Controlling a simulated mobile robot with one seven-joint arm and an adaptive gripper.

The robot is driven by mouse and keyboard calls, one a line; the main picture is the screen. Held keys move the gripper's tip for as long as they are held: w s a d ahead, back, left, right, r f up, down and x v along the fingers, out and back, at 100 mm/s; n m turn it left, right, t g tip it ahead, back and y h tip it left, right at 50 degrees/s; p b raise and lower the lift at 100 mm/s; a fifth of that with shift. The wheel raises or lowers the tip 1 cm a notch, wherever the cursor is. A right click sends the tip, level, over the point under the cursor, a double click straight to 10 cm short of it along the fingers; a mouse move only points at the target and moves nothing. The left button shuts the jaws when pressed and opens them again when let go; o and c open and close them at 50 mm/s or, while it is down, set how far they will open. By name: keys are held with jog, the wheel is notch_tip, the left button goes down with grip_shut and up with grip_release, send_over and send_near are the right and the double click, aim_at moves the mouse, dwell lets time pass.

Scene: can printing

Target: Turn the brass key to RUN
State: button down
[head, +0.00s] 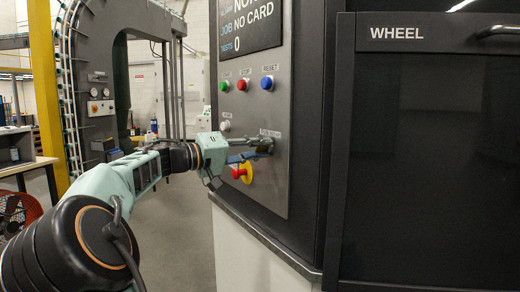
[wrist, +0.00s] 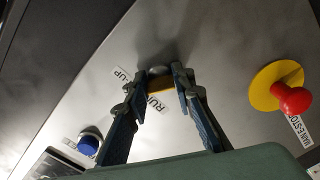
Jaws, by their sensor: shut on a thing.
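My gripper (head: 265,147) is at the front of the grey control panel (head: 252,105) in the head view, reaching in from the left. In the wrist view my gripper (wrist: 160,82) has its two blue fingers closed around the brass key (wrist: 160,84), a small yellow piece between the fingertips. The RUN label (wrist: 157,102) is just below the key, and a partly hidden label ending in "UP" (wrist: 122,75) is to its left. The fingers hide most of the key, so I cannot tell which mark it points to.
A red stop knob on a yellow disc (wrist: 290,98) is to the right in the wrist view; in the head view it (head: 243,173) sits just below my gripper. A blue button (wrist: 88,145) is at lower left. A dark WHEEL door (head: 430,150) stands right of the panel.

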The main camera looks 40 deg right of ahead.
jog(key=shift+r, duration=0.1)
jog(key=n+p, duration=0.2)
jog(key=n, duration=0.1)
jog(key=n+p, duration=0.2)
jog(key=shift+r+n+p, duration=0.2)
jog(key=shift+n+p, duration=0.15)
jog(key=shift+n, duration=0.05)
jog(key=n+p, duration=0.4)
jog(key=shift+f+n+p, duration=0.15)
jog(key=shift+n+p, duration=0.75)
jog(key=shift+n, duration=0.1)
jog(key=c, duration=1.6)
grip_release()
jog(key=shift+a, duration=0.1)
